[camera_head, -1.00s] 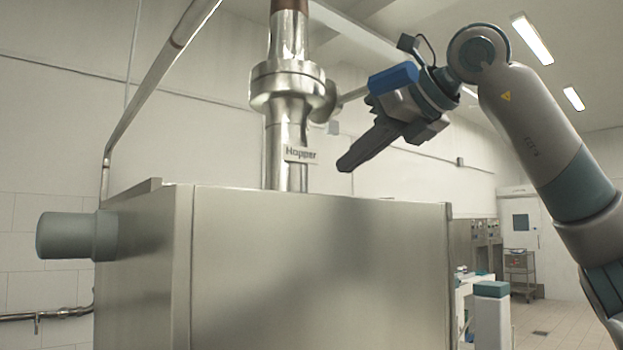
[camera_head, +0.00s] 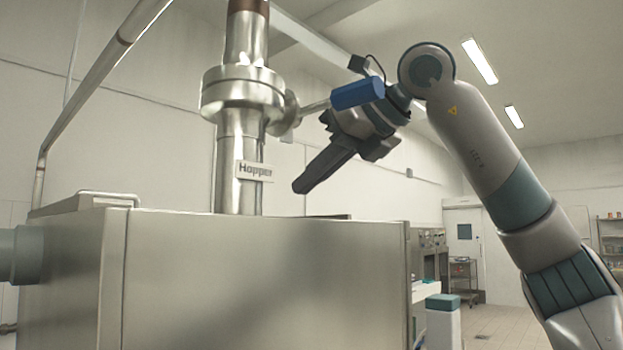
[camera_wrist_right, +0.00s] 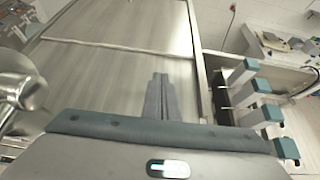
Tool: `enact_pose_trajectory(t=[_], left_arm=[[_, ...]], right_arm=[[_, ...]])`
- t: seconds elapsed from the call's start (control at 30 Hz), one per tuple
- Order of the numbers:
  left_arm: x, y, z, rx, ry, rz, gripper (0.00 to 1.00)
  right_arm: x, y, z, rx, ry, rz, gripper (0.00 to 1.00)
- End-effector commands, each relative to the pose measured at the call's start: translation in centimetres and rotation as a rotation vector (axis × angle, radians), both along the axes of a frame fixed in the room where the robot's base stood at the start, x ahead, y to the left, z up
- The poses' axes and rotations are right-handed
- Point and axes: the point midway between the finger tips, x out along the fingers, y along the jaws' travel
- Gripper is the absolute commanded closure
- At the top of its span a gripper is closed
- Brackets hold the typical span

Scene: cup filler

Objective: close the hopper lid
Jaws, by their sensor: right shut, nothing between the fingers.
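The hopper is a large brushed-steel box (camera_head: 260,280) filling the lower left of the head view. A sign reading "Hopper" (camera_head: 254,171) is on the steel pipe behind it. A low raised steel part with a small handle (camera_head: 88,203) shows at the top left of the box; I cannot tell whether it is the lid. My right gripper (camera_head: 300,187) is shut and empty, pointing down-left just above the box top in the picture, right of the sign. In the right wrist view its fingers (camera_wrist_right: 160,95) are together over a flat, framed steel surface (camera_wrist_right: 110,70). My left gripper is out of view.
The vertical steel pipe (camera_head: 240,100) with a flange stands close left of my right gripper. A slanted pipe (camera_head: 100,75) rises at the left. Several teal-capped posts (camera_wrist_right: 262,86) stand beside the steel surface in the right wrist view. A cart (camera_head: 463,280) stands far back.

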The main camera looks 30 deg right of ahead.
Motion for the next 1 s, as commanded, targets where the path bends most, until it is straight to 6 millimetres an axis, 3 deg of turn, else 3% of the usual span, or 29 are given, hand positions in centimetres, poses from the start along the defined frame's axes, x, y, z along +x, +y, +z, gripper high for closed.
enact_pose_trajectory(t=[0.3, 0.47, 0.53, 0.6, 1.0], left_arm=[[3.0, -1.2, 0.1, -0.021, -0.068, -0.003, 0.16], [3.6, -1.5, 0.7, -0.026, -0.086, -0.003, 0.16], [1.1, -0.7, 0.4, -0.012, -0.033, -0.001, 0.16], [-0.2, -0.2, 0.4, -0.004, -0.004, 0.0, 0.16], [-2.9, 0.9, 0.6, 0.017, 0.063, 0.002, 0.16]], right_arm=[[4.5, 1.6, -2.9, 0.0, 0.002, 0.0, 1.0], [6.6, 2.4, -3.7, -0.001, 0.002, 0.0, 1.0], [7.3, 2.7, -3.5, 0.0, 0.0, 0.0, 1.0], [7.9, 2.8, -3.6, 0.0, 0.0, -0.001, 1.0], [9.9, 3.6, -3.7, 0.0, -0.001, 0.0, 1.0]])
